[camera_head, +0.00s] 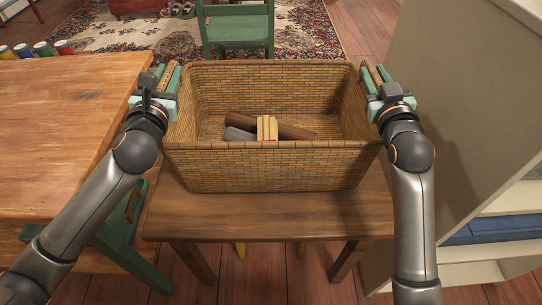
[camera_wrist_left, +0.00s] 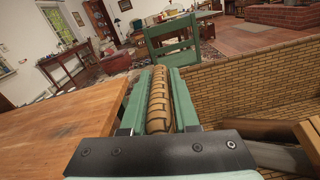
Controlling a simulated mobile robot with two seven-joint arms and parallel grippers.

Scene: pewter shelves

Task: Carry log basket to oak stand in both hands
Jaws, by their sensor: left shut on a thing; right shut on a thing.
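The log basket (camera_head: 270,172) is a woven tan rectangular box in the middle of the head view. It holds dark and grey logs and a pale bundle (camera_head: 267,128). My left gripper (camera_head: 170,78) is shut on the basket's left handle; the left wrist view shows the braided handle (camera_wrist_left: 158,98) between the green fingers. My right gripper (camera_head: 374,76) is shut on the right handle. The basket is level, over a small brown wooden stand (camera_head: 270,215). I cannot tell whether its bottom touches the top, nor whether this is the oak stand.
A wooden workbench (camera_head: 60,130) with coloured spools (camera_head: 43,49) is close on the left. A pale shelf unit (camera_head: 470,100) stands close on the right. A green chair (camera_head: 238,25) is just behind the basket, on a patterned rug (camera_head: 120,30).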

